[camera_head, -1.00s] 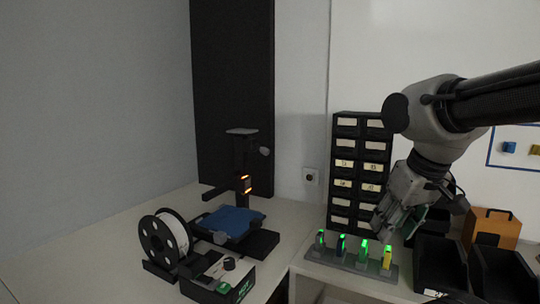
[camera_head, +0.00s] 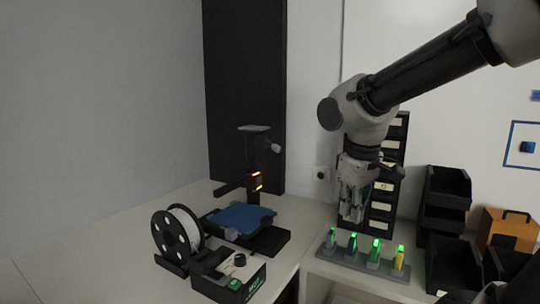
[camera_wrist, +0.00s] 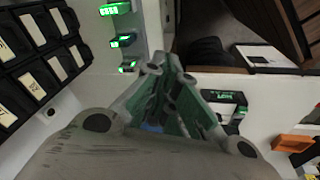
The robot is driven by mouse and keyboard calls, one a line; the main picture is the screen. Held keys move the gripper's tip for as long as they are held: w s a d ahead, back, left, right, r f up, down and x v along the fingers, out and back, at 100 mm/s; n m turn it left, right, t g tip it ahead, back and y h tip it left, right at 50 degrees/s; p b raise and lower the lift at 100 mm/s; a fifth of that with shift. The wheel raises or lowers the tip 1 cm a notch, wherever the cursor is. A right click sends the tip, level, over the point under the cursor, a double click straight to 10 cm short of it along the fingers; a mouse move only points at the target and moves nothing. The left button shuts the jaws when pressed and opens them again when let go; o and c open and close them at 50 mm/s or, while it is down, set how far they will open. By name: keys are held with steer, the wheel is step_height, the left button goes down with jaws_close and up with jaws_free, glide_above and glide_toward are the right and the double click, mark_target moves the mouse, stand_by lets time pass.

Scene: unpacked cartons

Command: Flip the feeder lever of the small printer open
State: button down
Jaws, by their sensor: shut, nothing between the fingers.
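The small printer (camera_head: 252,170) stands on the left table in the head view. It has a black column, a blue bed (camera_head: 242,217) and orange lights on its head. A light grey piece (camera_head: 276,148) sticks out to the right near its top. I cannot tell surely whether that is the feeder lever or how the lever is set. My gripper (camera_head: 352,217) is shut and empty, pointing down, well to the right of the printer and apart from it. Its green-padded fingers (camera_wrist: 167,100) fill the middle of the wrist view.
A grey rack (camera_head: 365,267) with several green-lit tools stands below my gripper. A black drawer cabinet (camera_head: 395,165) is behind it; black bins (camera_head: 452,265) are to the right. A white spool (camera_head: 187,228) and a black box (camera_head: 225,278) stand in front of the printer.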

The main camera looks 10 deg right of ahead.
mark_target(273, 147)
steer(key=w+a+r+n+t, duration=0.2)
steer(key=w+a+r+n, duration=0.3)
steer(key=w+a+n, duration=0.3)
steer(key=w+a+r+n+t, duration=0.3)
steer(key=w+a+n, duration=0.5)
steer(key=w+n, duration=0.4)
steer(key=w+r, duration=0.1)
steer(key=w, duration=0.3)
steer(key=shift+w+a+r+n+t+h, duration=0.15)
steer(key=shift+r+n+t+h, duration=0.15)
steer(key=shift+r+n+h, duration=0.1)
steer(key=shift+f, duration=0.1)
steer(key=x, duration=1)
steer(key=d+r, duration=0.1)
steer(key=w+d+r, duration=0.1)
steer(key=r, duration=0.1)
steer(key=shift+d, duration=0.4)
